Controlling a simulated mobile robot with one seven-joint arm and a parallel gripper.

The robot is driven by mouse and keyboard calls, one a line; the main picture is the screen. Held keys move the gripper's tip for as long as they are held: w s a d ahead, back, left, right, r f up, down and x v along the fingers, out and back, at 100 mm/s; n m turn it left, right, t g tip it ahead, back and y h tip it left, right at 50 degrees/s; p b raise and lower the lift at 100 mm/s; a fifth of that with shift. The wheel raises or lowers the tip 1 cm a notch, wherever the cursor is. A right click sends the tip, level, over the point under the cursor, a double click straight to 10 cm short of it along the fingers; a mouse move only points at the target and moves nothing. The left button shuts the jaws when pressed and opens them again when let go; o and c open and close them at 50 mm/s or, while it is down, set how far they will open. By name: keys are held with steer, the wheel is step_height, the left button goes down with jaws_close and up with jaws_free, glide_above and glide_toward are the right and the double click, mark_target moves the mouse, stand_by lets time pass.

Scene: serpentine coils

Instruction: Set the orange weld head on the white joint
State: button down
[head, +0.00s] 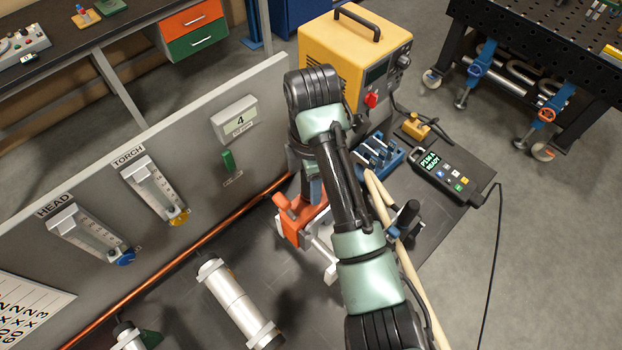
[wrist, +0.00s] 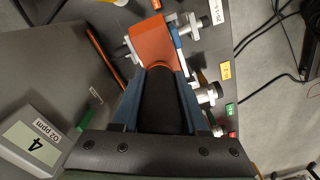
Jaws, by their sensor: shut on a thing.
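The orange weld head (head: 292,222) is in the middle of the head view, partly behind my arm. In the wrist view the weld head (wrist: 155,42) is an orange block at the top, with a dark body running back between my fingers. My gripper (wrist: 158,72) is shut on it with its blue fingers on both sides. A silver tube fitting (wrist: 192,28) shows right of the weld head, near a white tag (wrist: 218,10), with a pale piece at its left. The weld head covers the part between. I cannot tell whether it touches the tube.
Other fittings with a yellow tag (wrist: 225,70) and a green tag (wrist: 230,109) stand nearer. A grey panel (head: 215,170) with a copper pipe (head: 215,245) rises on the left. A white tube (head: 235,300), a yellow power unit (head: 335,60) and a pendant (head: 445,178) stand around.

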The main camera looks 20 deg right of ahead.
steer(key=shift+w, duration=0.15)
steer(key=shift+s+f, duration=0.2)
steer(key=shift+f, duration=0.8)
steer(key=shift+w+f, duration=0.1)
steer(key=shift+f, duration=1.15)
steer(key=shift+f, duration=0.15)
steer(key=shift+f+b, duration=1.3)
steer(key=shift+f, duration=0.75)
steer(key=shift+f+b, duration=1.35)
steer(key=shift+f, duration=1.35)
steer(key=shift+c, duration=1.8)
jaws_free()
steer(key=shift+f, duration=0.1)
